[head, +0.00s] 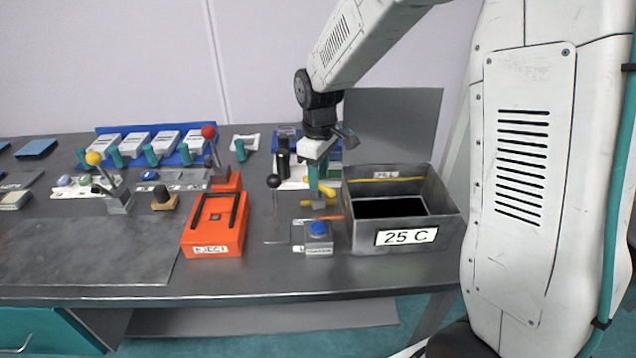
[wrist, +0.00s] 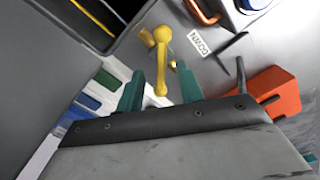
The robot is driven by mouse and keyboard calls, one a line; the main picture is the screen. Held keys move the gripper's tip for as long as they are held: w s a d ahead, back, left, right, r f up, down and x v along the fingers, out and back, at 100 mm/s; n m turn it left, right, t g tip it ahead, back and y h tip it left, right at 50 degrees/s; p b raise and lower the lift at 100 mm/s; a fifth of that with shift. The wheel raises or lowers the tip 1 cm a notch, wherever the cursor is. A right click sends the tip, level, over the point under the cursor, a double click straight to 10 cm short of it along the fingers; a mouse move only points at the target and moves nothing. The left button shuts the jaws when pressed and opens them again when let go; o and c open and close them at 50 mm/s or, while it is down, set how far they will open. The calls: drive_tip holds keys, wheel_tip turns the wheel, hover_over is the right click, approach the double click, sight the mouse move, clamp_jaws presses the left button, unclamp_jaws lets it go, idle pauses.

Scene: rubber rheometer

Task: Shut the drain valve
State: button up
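The yellow lever handle (wrist: 162,72), which I take for the drain valve, stands beside the water bath in the wrist view. In the head view the yellow handle (head: 320,187) shows just left of the bath, partly hidden by my gripper. My gripper (head: 318,178) points down at it. In the wrist view my gripper's (wrist: 160,82) two teal fingers stand apart, one on each side of the yellow handle. I see gaps at both sides; whether either finger touches it I cannot tell.
The grey bath (head: 405,242) marked 25 C stands right of my gripper. A blue-button box (head: 318,236) is in front. A black-knobbed lever (head: 274,182) and the orange EJECT unit (head: 205,237) are to the left. An orange handle (wrist: 203,14) lies near a small label (wrist: 200,47).

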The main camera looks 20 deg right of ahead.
drive_tip(key=shift+f, duration=1.55)
clamp_jaws()
drive_tip(key=shift+r, duration=0.1)
unclamp_jaws()
wheel_tip(320, 180, up, 8)
drive_tip(key=shift+f, duration=0.1)
idle(0.3)
